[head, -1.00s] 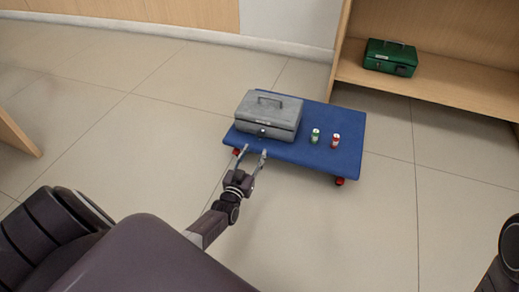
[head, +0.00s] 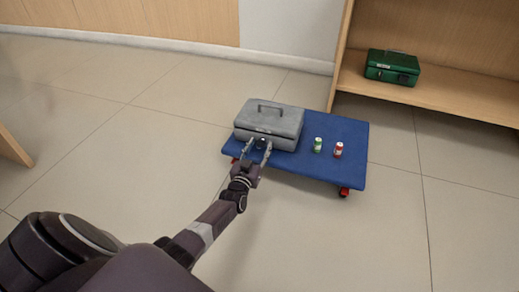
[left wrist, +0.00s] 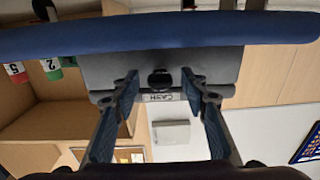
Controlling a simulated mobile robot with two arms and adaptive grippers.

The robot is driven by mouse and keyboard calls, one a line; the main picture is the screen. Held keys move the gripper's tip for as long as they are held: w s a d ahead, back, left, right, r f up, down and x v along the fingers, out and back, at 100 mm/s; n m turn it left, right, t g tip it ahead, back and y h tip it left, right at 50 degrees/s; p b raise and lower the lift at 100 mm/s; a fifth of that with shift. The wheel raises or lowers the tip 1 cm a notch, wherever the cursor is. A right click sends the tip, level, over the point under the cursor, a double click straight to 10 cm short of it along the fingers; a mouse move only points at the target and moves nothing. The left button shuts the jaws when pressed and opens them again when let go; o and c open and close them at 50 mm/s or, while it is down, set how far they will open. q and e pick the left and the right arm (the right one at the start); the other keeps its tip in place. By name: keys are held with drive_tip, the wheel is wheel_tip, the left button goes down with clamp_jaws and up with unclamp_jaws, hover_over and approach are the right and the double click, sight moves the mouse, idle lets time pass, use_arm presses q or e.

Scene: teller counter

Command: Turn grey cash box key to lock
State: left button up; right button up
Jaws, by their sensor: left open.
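The grey cash box (head: 270,119) stands closed on the blue dolly (head: 320,163), at its left side, with its handle up. My left gripper (head: 258,148) is open at the box's front face, its fingers to either side of the dark lock area. In the left wrist view, which looks upside down, the dark round key or lock (left wrist: 160,79) sits between the open fingertips, above a "CASH" label on the grey box (left wrist: 108,66). I cannot tell whether the fingers touch the key, nor its turn angle. My right gripper is not in view.
A green can (head: 318,145) and a red can (head: 338,150) stand on the dolly right of the box. A green cash box (head: 392,67) sits on a wooden shelf (head: 440,92) at the back right. The tiled floor around the dolly is clear.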

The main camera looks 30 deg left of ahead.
use_arm(q)
drive_tip(key=shift+c, duration=0.7)
clamp_jaws()
drive_tip(key=shift+n, duration=0.3)
drive_tip(key=n, duration=0.4)
drive_tip(key=n+b, duration=0.1)
drive_tip(key=n, duration=0.3)
drive_tip(key=shift+f+n, duration=0.1)
drive_tip(key=shift+n, duration=0.3)
drive_tip(key=n+b, duration=0.1)
drive_tip(key=n, duration=0.3)
drive_tip(key=shift+n, duration=0.3)
drive_tip(key=shift+n+b, duration=0.85)
drive_tip(key=shift+n, duration=1.05)
